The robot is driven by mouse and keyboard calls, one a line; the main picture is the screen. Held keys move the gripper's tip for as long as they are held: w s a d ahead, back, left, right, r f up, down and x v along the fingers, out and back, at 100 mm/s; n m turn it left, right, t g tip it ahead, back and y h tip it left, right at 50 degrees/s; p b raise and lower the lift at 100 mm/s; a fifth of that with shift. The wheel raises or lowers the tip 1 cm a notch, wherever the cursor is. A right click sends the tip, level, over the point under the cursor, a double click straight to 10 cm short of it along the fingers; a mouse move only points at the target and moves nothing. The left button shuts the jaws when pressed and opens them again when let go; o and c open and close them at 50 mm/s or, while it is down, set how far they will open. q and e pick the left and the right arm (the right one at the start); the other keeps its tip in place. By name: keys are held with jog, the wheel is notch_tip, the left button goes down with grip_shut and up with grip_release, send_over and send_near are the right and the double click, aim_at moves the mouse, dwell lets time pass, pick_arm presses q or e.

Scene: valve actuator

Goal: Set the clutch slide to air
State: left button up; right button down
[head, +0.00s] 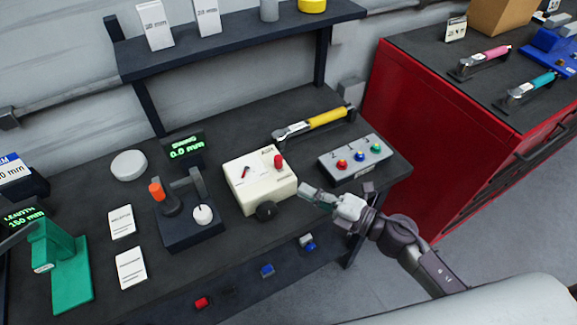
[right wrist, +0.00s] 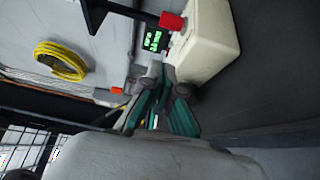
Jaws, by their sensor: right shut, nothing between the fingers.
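The cream valve box (head: 245,195) stands on the dark bench. A red slide knob (head: 279,161) stands up from the right part of its top, near small lettering at the back edge that I cannot read surely. My right gripper (head: 306,190) is shut and empty, just right of the box's front right corner, apart from the red knob. In the right wrist view the box (right wrist: 212,45) is at upper right, the red knob (right wrist: 172,21) beyond the teal-padded fingers (right wrist: 160,108). My left gripper is out of view.
A button box (head: 355,157) with coloured knobs stands right of the gripper. A yellow-handled tool (head: 322,119) lies behind. A lever unit (head: 192,232) stands left, with a display (head: 185,146) behind. A shelf (head: 235,40) overhangs the back.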

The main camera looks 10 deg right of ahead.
aim_at(281, 166)
jog(key=w+a, duration=0.1)
jog(key=w, duration=0.1)
jog(key=w+a+p, duration=0.1)
jog(key=w, duration=0.1)
jog(key=w+a, duration=0.1)
jog(key=w, duration=0.1)
jog(key=shift+a+p, duration=0.25)
jog(key=shift+p, duration=0.15)
jog(key=shift+w, duration=0.45)
jog(key=w, duration=0.2)
jog(key=w+a+b, duration=0.1)
jog(key=shift+w, duration=0.4)
jog(key=shift+s, duration=0.1)
